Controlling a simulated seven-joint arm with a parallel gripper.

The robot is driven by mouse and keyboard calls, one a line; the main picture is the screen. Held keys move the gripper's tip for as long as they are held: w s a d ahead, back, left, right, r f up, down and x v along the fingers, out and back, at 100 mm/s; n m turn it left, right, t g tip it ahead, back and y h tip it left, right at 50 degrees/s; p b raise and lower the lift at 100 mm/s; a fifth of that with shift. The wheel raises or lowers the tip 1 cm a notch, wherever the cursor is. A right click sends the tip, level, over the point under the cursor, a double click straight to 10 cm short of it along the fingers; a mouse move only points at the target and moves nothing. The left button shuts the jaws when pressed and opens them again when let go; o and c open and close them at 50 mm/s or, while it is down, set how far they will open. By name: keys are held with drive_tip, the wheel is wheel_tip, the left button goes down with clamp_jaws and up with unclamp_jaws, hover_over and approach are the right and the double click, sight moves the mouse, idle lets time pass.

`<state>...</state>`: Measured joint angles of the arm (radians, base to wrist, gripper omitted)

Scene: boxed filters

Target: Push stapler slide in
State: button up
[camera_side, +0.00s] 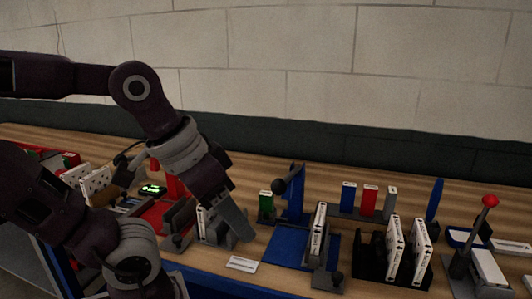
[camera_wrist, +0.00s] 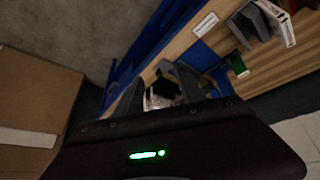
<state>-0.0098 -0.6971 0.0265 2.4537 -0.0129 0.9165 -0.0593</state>
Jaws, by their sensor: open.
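A blue upright press with a black knob (camera_side: 279,186), which looks like the stapler, stands mid-table on a blue base plate (camera_side: 285,247). A grey slide-like piece (camera_side: 322,279) with a dark knob sits at the plate's front right, and a white box (camera_side: 318,232) stands upright at it. I cannot tell for sure that this is the stapler slide. My gripper (camera_side: 226,216) is left of the press, pointing down beside a grey holder with a white box (camera_side: 203,219). In the wrist view my gripper (camera_wrist: 158,92) is open, with a white and black object (camera_wrist: 159,97) between or beyond its fingers; contact is unclear.
Right of the press stand a black rack (camera_side: 372,270) with white boxes, a red-knobbed lever (camera_side: 490,201) and a row of blue, red and grey boxes (camera_side: 369,201). A small green box (camera_side: 266,206) is left of the press. A white label (camera_side: 242,264) lies near the front edge.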

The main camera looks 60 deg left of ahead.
drive_tip(key=w+a+r+n+g, duration=0.1)
drive_tip(key=w+a+n, duration=0.2)
drive_tip(key=w+n, duration=0.1)
drive_tip(key=w+a+r+n+g, duration=0.1)
drive_tip(key=w+a+n, duration=0.3)
drive_tip(key=w+n, duration=0.1)
drive_tip(key=w+a+r+n, duration=0.1)
drive_tip(key=w+a+n, duration=0.3)
drive_tip(key=n, duration=0.1)
drive_tip(key=shift+w+a+n+g+h, duration=0.1)
drive_tip(key=shift+w+n+g+h, duration=0.2)
drive_tip(key=shift+g+h, duration=0.1)
drive_tip(key=w+a+f+n+g, duration=0.1)
drive_tip(key=w+a+f+n, duration=0.2)
drive_tip(key=a+n, duration=0.3)
drive_tip(key=w+a+f+n+g, duration=0.1)
drive_tip(key=w+a+f+n, duration=0.2)
drive_tip(key=a+n, duration=0.3)
drive_tip(key=a, duration=0.4)
drive_tip(key=shift+w+a+n+g+y, duration=0.2)
drive_tip(key=shift+w+n+g+y, duration=0.1)
drive_tip(key=shift+w+n+y, duration=0.1)
